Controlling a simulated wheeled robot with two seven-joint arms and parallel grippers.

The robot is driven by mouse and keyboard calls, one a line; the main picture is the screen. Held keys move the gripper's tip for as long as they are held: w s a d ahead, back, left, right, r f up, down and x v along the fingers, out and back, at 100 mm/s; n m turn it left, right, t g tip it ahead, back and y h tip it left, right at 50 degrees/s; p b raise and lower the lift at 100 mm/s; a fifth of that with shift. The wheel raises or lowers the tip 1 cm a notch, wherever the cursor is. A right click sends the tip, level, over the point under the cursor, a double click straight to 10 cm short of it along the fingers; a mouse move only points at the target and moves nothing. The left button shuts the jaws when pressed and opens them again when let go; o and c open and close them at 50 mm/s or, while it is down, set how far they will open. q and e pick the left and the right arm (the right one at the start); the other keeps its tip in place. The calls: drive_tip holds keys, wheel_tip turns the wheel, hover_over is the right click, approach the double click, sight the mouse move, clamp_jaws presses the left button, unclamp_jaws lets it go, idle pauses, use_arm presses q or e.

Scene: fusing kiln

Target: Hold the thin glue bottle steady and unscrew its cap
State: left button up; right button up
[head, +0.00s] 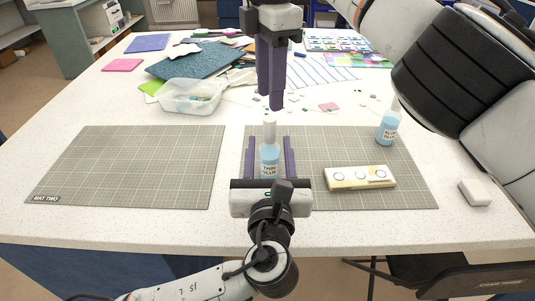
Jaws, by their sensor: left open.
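The thin glue bottle (269,160), clear with blue liquid and a pale cap (269,131), stands upright on the right-hand grey mat. My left gripper (269,150) is low in front of it, open, with one finger on each side of the bottle and a visible gap to each. My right gripper (270,102) points down from above, its fingertips just above the cap and apart from it in the picture. Its fingers overlap from this angle, so its opening does not show. The bottle's base is hidden behind my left gripper.
A second blue glue bottle (388,127) stands at the mat's right. A cream box with circles (360,178) lies before it; a white block (475,192) sits near the right edge. A clear tub (192,108) and coloured sheets lie behind. The left mat (130,165) is bare.

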use_arm(q)
drive_tip(key=w, duration=0.8)
drive_tip(key=shift+w, duration=0.25)
clamp_jaws()
